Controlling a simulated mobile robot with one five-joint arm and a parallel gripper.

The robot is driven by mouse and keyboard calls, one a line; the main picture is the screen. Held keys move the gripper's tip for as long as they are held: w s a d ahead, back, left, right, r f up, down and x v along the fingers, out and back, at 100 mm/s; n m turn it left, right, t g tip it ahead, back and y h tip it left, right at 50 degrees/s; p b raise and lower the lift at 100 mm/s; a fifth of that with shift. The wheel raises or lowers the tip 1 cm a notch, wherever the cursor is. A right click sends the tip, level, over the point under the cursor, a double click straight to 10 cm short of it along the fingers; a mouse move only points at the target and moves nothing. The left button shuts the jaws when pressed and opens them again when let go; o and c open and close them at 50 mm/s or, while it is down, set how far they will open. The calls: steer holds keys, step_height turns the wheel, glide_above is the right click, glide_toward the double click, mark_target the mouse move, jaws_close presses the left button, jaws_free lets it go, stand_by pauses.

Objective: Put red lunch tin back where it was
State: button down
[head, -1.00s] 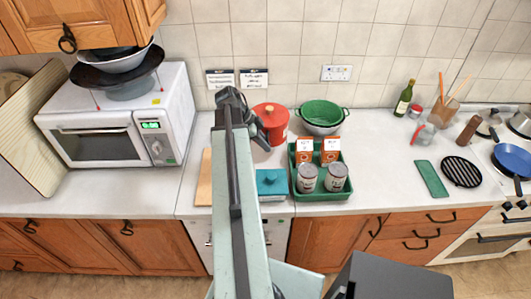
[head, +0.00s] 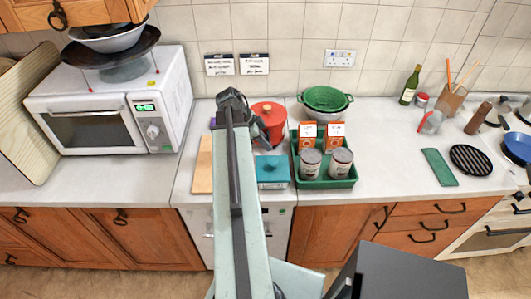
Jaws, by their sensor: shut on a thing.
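The red lunch tin (head: 270,114) is a round red container with a lid, in the head view right of my arm's end. My gripper (head: 261,130) is at its left side and is shut on it. The tin looks upright. I cannot tell whether its base is clear of the worktop, and part of its left side is hidden by the gripper. A teal lidded box (head: 272,172) stands in front of it, partly behind my arm.
A green tray (head: 326,184) with cans and orange cartons stands right of the tin. A wooden board (head: 202,165) and a microwave (head: 100,115) are to the left.

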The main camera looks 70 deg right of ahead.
step_height(320, 180, down, 3)
steer(key=shift+f+b, duration=0.15)
steer(key=shift+b, duration=0.95)
steer(key=shift+r, duration=0.25)
steer(key=shift+f, duration=0.2)
steer(key=c, duration=1.5)
jaws_free()
steer(key=shift+r, duration=0.1)
steer(key=shift+r+p, duration=0.35)
steer(key=shift+p, duration=0.15)
steer(key=p+v, duration=1)
steer(key=v, duration=0.1)
steer(key=shift+w+r, duration=0.15)
steer(key=shift+w, duration=0.05)
